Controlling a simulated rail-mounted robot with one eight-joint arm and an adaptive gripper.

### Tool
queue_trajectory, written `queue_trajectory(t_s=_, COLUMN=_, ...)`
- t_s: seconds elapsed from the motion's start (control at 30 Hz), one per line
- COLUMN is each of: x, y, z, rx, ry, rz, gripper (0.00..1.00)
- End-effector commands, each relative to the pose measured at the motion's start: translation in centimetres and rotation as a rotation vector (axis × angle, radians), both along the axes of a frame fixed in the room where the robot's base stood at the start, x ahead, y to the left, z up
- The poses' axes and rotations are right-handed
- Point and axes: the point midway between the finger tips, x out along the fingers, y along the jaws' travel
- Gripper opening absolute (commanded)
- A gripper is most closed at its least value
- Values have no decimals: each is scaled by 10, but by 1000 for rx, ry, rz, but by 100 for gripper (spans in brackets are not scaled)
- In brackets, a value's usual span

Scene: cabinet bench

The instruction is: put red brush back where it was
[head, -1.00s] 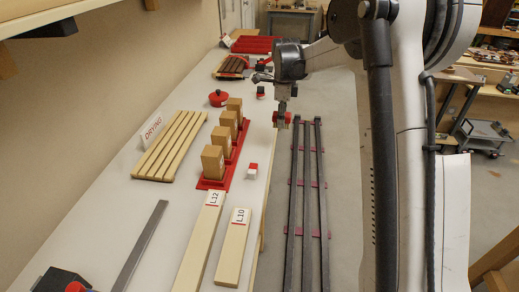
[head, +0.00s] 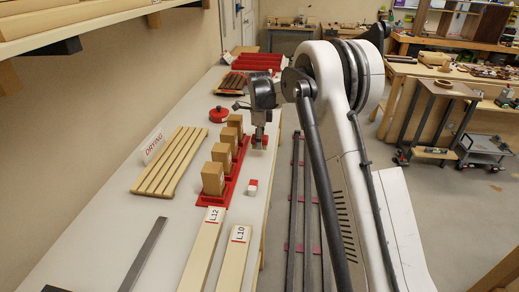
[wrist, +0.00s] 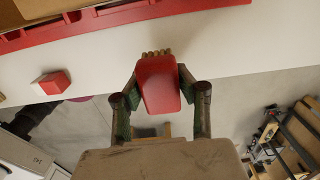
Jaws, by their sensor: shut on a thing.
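The red brush (wrist: 158,88) is in the wrist view, held between the two green-sided fingers of my gripper (wrist: 158,100). Its red body faces the camera, and tan tips show at its far end. In the head view my gripper (head: 259,140) hangs pointing down by the bench's right edge, near the row of wooden blocks. A bit of red (head: 264,141) shows at its fingers there. In the wrist view the brush is in front of the bench edge, and its height above the bench is hard to tell.
A red rack (head: 232,178) holds several upright wooden blocks (head: 213,178). A small red-and-white block (head: 252,187) stands near the bench edge. A slatted DRYING rack (head: 170,163), a red round pot (head: 219,114) and boards L12 (head: 203,248) and L10 (head: 233,256) lie on the white bench (head: 100,215).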

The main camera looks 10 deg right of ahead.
Motion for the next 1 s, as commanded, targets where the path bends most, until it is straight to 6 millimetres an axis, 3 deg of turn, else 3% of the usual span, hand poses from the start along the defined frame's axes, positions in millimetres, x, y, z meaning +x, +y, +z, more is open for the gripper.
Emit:
queue_trajectory(t_s=0.17, x=2, y=1, z=-10, rx=0, ry=0, rz=0, gripper=1)
queue_trajectory(t_s=0.4, x=1, y=1, z=-40, rx=0, ry=0, rz=0, gripper=1)
queue_trajectory(t_s=0.8, x=1, y=1, z=-46, rx=0, ry=0, rz=0, gripper=1)
queue_trajectory(t_s=0.83, x=1, y=1, z=-45, rx=0, ry=0, rz=0, gripper=34)
queue_trajectory(t_s=0.93, x=1, y=1, z=-44, rx=0, ry=0, rz=0, gripper=48)
queue_trajectory(t_s=1.0, x=1, y=1, z=-44, rx=0, ry=0, rz=0, gripper=50)
